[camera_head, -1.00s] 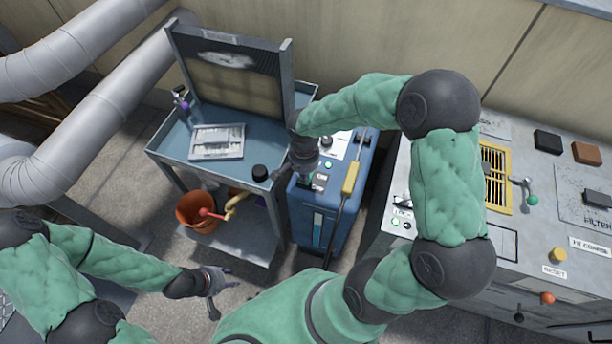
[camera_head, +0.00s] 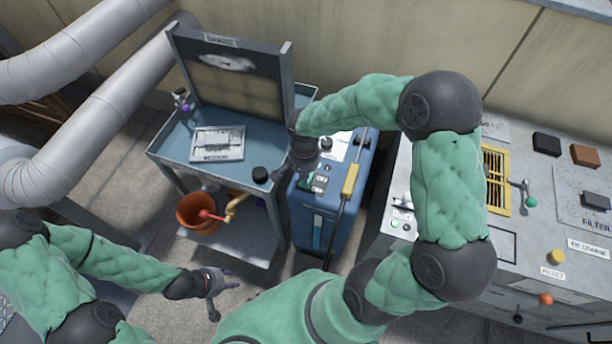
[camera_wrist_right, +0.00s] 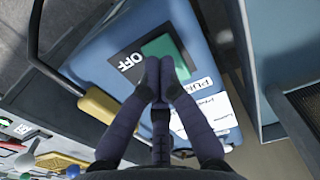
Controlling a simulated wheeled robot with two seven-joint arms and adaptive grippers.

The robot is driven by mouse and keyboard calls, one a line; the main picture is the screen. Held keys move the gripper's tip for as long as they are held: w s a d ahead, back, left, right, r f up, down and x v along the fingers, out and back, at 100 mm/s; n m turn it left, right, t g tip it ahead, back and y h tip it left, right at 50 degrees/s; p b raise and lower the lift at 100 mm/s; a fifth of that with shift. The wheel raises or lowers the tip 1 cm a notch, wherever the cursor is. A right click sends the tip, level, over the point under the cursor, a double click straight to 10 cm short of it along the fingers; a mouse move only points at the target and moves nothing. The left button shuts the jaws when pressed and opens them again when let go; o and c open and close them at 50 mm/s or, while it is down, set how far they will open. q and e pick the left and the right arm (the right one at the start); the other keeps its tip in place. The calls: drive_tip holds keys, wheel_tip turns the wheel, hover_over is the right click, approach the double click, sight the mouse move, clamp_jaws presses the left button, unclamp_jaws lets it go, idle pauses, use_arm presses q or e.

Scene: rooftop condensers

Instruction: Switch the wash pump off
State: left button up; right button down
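The wash pump appears to be the blue cabinet (camera_head: 318,215) beside the cart, with a hose-like black wand and yellow grip on its right side. In the right wrist view its top carries a switch (camera_wrist_right: 168,55) with a black face marked OFF and a green part beside it. My right gripper (camera_wrist_right: 160,82) is shut and empty, its fingertips together at the switch, over the edge between the black and green parts. Contact cannot be told for certain. In the head view my right gripper (camera_head: 303,172) is above the cabinet. My left gripper (camera_head: 216,290) is open and empty, low at left.
A blue cart (camera_head: 187,150) with an upright panel stands left of the cabinet, an orange bucket (camera_head: 198,214) on its lower shelf. A grey console (camera_head: 420,222) with levers and knobs stands at right. Large ducts (camera_head: 100,125) run at far left.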

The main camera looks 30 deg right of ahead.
drive_tip(key=shift+r+p, duration=1.7)
drive_tip(key=shift+r, duration=0.95)
use_arm(q)
wheel_tip(320, 180, up, 4)
drive_tip(key=shift+f, duration=0.2)
